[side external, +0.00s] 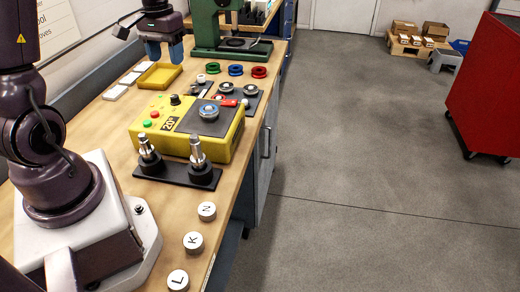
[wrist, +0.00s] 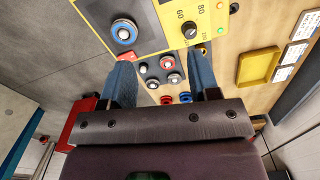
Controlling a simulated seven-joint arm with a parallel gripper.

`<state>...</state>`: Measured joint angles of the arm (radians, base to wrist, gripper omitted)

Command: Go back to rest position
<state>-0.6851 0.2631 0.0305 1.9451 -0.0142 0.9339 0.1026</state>
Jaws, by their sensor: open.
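My gripper (side external: 163,54) is at the upper left of the side external view, raised over the far part of the bench. Its two blue fingers point down. In the wrist view the fingers of my gripper (wrist: 161,62) are spread wide apart with nothing held between them. The yellow control box (side external: 222,148) sits on the bench nearer the side camera, with a blue-ringed part (side external: 208,112) on its dark top plate. The box also shows at the top of the wrist view (wrist: 160,42).
The wooden bench (side external: 120,110) carries a yellow tray (side external: 158,76), a green press (side external: 206,25), and green, blue and red rings (side external: 236,70). A black base (side external: 176,172) holds two upright metal posts. White caps (side external: 193,243) lie near the front edge. A red cabinet (side external: 490,80) stands on the floor.

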